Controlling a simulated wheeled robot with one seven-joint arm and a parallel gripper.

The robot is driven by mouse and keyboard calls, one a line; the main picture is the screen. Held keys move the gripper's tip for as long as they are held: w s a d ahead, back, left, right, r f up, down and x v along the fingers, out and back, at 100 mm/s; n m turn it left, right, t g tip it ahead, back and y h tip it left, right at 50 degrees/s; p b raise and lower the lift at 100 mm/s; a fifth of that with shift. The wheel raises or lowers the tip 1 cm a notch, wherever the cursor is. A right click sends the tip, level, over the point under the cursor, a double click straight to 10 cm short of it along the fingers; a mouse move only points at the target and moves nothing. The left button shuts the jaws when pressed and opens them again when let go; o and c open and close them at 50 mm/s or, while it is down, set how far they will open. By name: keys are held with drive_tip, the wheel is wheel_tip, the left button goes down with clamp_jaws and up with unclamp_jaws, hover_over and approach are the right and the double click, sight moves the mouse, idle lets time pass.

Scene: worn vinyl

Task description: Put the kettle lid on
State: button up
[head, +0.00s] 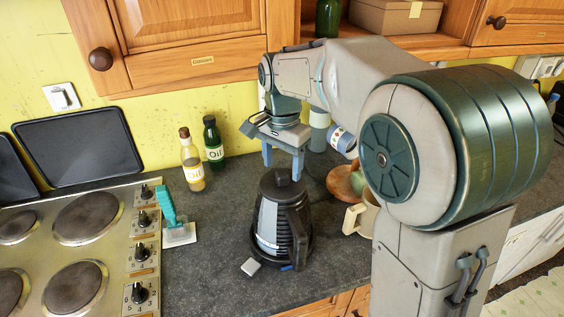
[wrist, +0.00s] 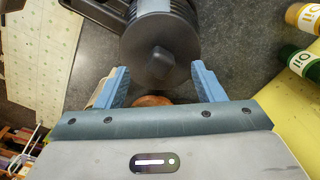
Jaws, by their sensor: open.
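The kettle (head: 270,228) stands upright on the dark worktop, grey and black with a ribbed black side. Its round black lid (head: 283,186) with a central knob is on top of the kettle; whether it is fully seated I cannot tell. The lid also shows in the wrist view (wrist: 150,45), with its knob (wrist: 160,62) near the middle. My gripper (head: 283,166) points down just above the lid. Its blue fingers are open, one on each side of the knob in the wrist view (wrist: 160,76), with nothing held between them.
A cream mug (head: 361,218) and a brown round pot (head: 343,181) stand right of the kettle. Oil bottles (head: 213,142) stand behind left.

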drive_tip(key=shift+r+p, duration=0.8)
drive_tip(key=shift+r, duration=0.3)
drive_tip(key=shift+r, duration=0.1)
drive_tip(key=shift+r, duration=0.1)
wheel_tip(320, 180, up, 14)
drive_tip(key=shift+f+b, duration=0.2)
drive_tip(key=shift+b, duration=0.25)
idle(1.1)
drive_tip(key=s+d+f+n+t+b, duration=0.1)
drive_tip(key=s+d+f+n+t, duration=0.1)
drive_tip(key=s+d+f, duration=0.5)
drive_tip(key=s+d+f+n+t+b, duration=0.1)
drive_tip(key=s+d+f+n, duration=0.4)
drive_tip(key=s+f, duration=0.7)
drive_tip(key=shift+d+f+n+t, duration=0.3)
drive_tip(key=shift+d+f+t, duration=0.15)
drive_tip(key=shift+d, duration=0.5)
